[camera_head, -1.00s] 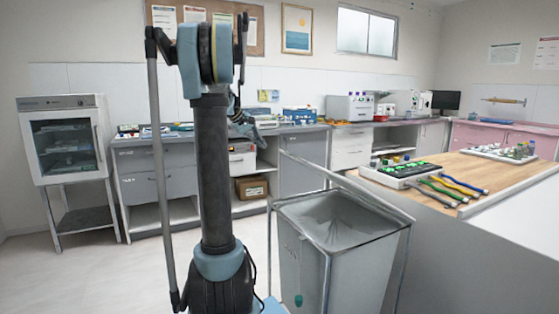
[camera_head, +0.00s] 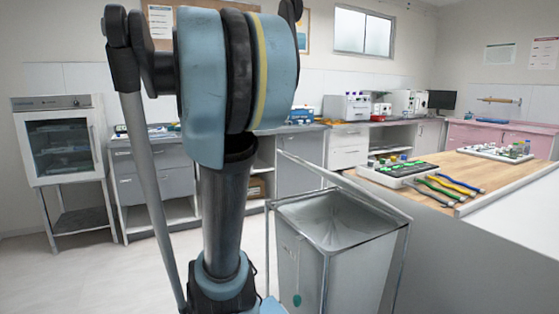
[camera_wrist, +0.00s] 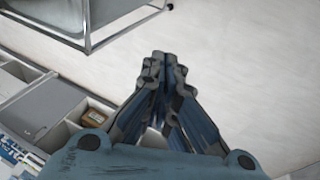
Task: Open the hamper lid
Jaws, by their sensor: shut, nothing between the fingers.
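The hamper (camera_head: 345,262) is a grey bag in a thin metal frame, standing on the floor right of my arm in the head view. Its top is uncovered and the inside of the bag shows. A thin lid edge (camera_head: 345,186) slants above the opening, raised at the far left and low at the right. A green tag hangs on a cord at its front. In the wrist view, part of the hamper's frame (camera_wrist: 88,28) shows at the upper left. My gripper (camera_wrist: 165,60) is shut and empty, apart from the hamper. My arm hides the gripper in the head view.
A counter (camera_head: 512,178) with a rack and coloured tools stands close to the hamper's right. Cabinets (camera_head: 300,165) line the back wall, and a glass-door cabinet (camera_head: 62,140) stands at the left. Open floor (camera_head: 80,275) lies to the left.

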